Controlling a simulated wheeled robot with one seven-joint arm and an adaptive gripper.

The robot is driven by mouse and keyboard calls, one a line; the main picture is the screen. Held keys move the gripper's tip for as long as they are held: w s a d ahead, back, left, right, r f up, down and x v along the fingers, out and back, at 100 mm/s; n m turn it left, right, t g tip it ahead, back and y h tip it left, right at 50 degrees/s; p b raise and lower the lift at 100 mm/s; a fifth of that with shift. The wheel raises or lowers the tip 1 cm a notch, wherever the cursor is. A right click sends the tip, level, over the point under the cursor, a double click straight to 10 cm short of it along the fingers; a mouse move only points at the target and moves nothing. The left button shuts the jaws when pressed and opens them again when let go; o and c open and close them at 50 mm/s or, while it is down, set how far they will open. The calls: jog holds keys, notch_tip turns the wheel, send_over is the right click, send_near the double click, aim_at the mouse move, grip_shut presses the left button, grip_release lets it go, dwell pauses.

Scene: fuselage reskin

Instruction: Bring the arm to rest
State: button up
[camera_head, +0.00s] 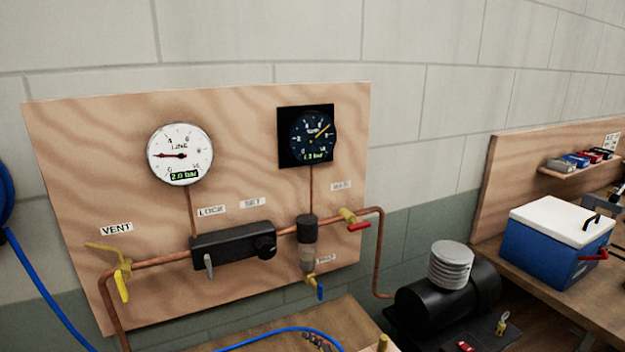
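Neither my arm nor my gripper shows in the head view, so its pose and whether it is open or shut are hidden. The view faces a wooden panel (90,180) on a block wall.
A copper pipe (150,263) runs across the panel through a black regulator block (232,246). A yellow-handled valve (122,280) sits below VENT. A black compressor (440,300) and a blue box with white lid (556,245) stand right. A blue hose (45,295) hangs left.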

jog(key=s+d+f+m+g+h+p, duration=0.15)
jog(key=s+d+m+g+h, duration=0.3)
jog(key=s+d+m, duration=0.7)
jog(key=s+d+r+m+p, duration=0.1)
jog(key=s+d+r+m, duration=0.2)
jog(key=d+r, duration=0.3)
jog(key=d+m+h, duration=0.1)
jog(key=d, duration=0.2)
jog(key=shift+d+p, duration=0.3)
jog(key=shift+g, duration=0.25)
jog(key=shift+c, duration=0.3)
dwell(2.7)
